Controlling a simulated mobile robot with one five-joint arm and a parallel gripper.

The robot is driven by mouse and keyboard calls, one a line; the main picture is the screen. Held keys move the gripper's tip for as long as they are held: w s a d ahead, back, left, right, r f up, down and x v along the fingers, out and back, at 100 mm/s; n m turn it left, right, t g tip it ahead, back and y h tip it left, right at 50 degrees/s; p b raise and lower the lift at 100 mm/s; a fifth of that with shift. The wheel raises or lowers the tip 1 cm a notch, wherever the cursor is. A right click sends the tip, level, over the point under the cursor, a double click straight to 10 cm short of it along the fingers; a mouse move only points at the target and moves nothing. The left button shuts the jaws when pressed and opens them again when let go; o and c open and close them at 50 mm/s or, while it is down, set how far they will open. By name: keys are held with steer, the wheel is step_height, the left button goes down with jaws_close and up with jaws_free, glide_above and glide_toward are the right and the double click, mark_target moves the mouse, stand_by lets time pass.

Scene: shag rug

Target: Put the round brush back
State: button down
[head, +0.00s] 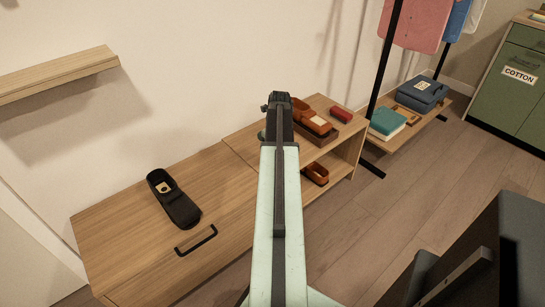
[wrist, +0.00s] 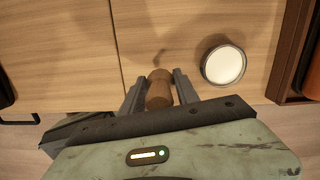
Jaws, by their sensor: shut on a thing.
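The round brush (wrist: 159,92) shows in the wrist view as a short, rounded brown wooden piece between my gripper's fingers; its lower part is hidden by my gripper's body. My gripper (wrist: 160,85) is shut on it, over the wooden cabinet top near the seam between two boards. I cannot tell whether the brush touches the wood. In the head view my gripper (head: 277,102) is seen from behind over the cabinet, and the brush is hidden by my arm. A round tin (wrist: 223,65) with a white face and dark rim lies just right of the brush in the wrist view.
A black shoe (head: 174,199) lies on the cabinet (head: 130,230) at left. Clothes rack at right.

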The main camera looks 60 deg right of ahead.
steer(key=shift+w+d, duration=0.3)
steer(key=shift+w, duration=0.3)
step_height(320, 180, down, 4)
steer(key=b, duration=0.4)
steer(key=shift+r, duration=0.2)
steer(key=shift+s+f, duration=0.1)
steer(key=shift+f, duration=0.1)
steer(key=c, duration=0.9)
jaws_free()
steer(key=shift+r, duration=0.1)
steer(key=r+p, duration=0.4)
steer(key=s+r+p, duration=0.1)
steer(key=r+p, duration=0.7)
steer(key=shift+s+a+r+p, duration=0.15)
steer(key=shift+s+r+p, duration=0.05)
steer(key=shift+p, duration=0.15)
steer(key=shift+f, duration=0.1)
